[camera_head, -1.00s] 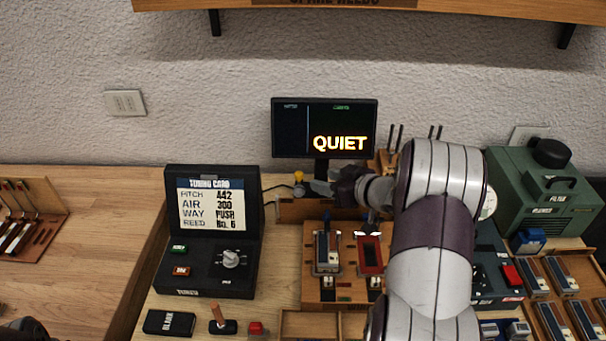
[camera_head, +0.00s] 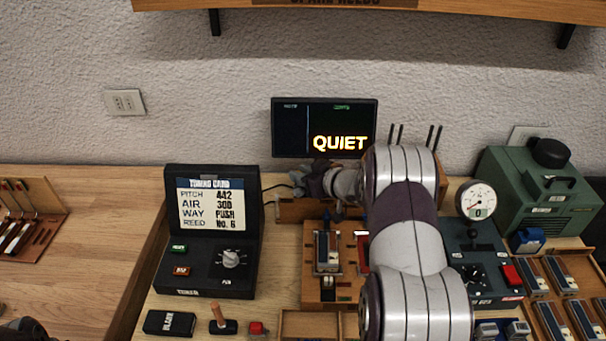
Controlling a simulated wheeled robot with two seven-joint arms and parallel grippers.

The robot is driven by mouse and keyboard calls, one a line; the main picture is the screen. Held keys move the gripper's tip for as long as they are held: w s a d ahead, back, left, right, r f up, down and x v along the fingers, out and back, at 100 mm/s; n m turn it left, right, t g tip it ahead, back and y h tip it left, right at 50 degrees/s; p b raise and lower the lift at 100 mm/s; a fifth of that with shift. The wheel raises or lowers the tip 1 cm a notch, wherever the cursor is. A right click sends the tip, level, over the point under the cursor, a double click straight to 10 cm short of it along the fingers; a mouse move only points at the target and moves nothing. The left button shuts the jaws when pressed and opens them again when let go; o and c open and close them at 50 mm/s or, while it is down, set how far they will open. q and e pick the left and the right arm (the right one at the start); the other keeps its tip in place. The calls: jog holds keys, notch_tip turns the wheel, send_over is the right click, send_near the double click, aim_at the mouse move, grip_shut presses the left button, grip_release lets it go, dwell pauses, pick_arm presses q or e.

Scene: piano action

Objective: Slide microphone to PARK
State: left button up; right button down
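My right arm reaches in from the lower right, and its dark gripper (camera_head: 303,179) points left below the monitor. It is above the back of the wooden rail (camera_head: 290,209), at its left part. Whether the fingers are open or shut does not show. I cannot make out the microphone; the gripper covers the spot where a small yellow-topped piece stood. No PARK mark can be read. Of my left arm only a dark part shows at the lower left corner; its gripper is not in view.
The monitor (camera_head: 324,127) reads QUIET. The tuning card box (camera_head: 212,235) stands left of the rail. A wooden reed block (camera_head: 320,287) lies in front. A gauge (camera_head: 478,201) and a green machine (camera_head: 540,200) stand right. A cable runs behind the tuning box.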

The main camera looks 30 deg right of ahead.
jog(key=w+a, duration=0.1)
jog(key=a, duration=0.2)
jog(key=shift+w, duration=0.35)
jog(key=c, duration=1.3)
grip_release()
jog(key=o, duration=0.4)
jog(key=shift+w+a, duration=0.1)
jog(key=shift+a, duration=0.05)
jog(key=shift+c, duration=0.2)
jog(key=v, duration=1.2)
jog(key=shift+s, duration=0.35)
